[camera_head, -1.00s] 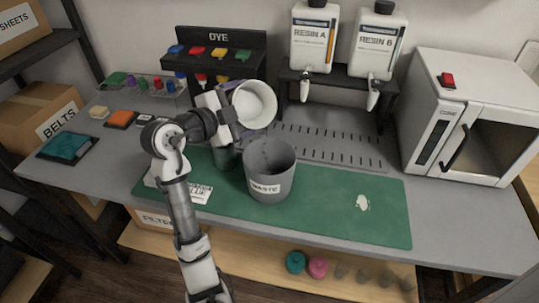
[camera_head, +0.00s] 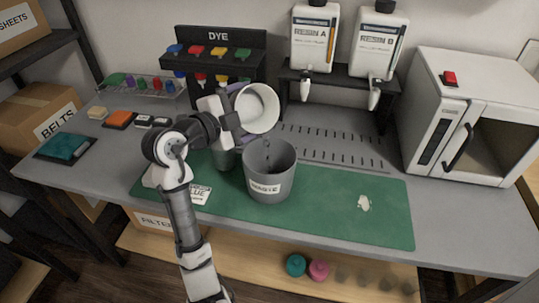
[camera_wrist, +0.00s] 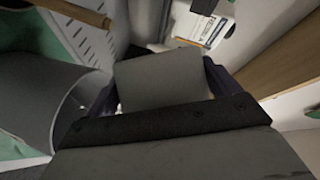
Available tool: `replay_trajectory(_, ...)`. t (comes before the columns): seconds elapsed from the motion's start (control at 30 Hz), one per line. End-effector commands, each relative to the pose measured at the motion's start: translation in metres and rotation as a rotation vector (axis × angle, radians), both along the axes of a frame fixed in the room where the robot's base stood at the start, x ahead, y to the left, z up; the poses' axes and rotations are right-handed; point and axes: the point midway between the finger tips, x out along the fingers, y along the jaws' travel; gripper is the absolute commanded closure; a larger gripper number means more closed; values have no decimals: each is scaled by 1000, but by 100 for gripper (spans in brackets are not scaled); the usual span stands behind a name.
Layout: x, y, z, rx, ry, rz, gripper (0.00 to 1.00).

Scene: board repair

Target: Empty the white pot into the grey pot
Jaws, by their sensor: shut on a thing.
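The white pot (camera_head: 246,106) is held on its side, its open mouth facing the camera and the right. My gripper (camera_head: 240,114) is shut on its outer wall. In the wrist view the pot's side (camera_wrist: 162,80) shows between my gripper's dark fingers (camera_wrist: 160,92). The grey pot (camera_head: 268,187), labelled WASTE, stands upright on the green mat, just below and slightly right of the white pot. Small dark specks show in the grey pot's mouth; I cannot tell what they are. The grey pot also shows at the left of the wrist view (camera_wrist: 35,95).
The green mat (camera_head: 330,220) has a pale spot (camera_head: 364,203) at right. The dye rack (camera_head: 220,40) stands behind, with two resin bottles (camera_head: 314,40) (camera_head: 380,45) on a black stand. A white oven (camera_head: 465,90) is at right. The mat right of the grey pot is mostly clear.

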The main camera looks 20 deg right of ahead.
Motion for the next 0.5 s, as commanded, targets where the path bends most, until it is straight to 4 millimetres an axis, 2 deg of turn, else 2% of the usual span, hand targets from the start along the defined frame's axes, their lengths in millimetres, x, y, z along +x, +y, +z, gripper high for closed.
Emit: replay_trajectory(0.5, -3, -1, -4, 12, -61, 0, 41)
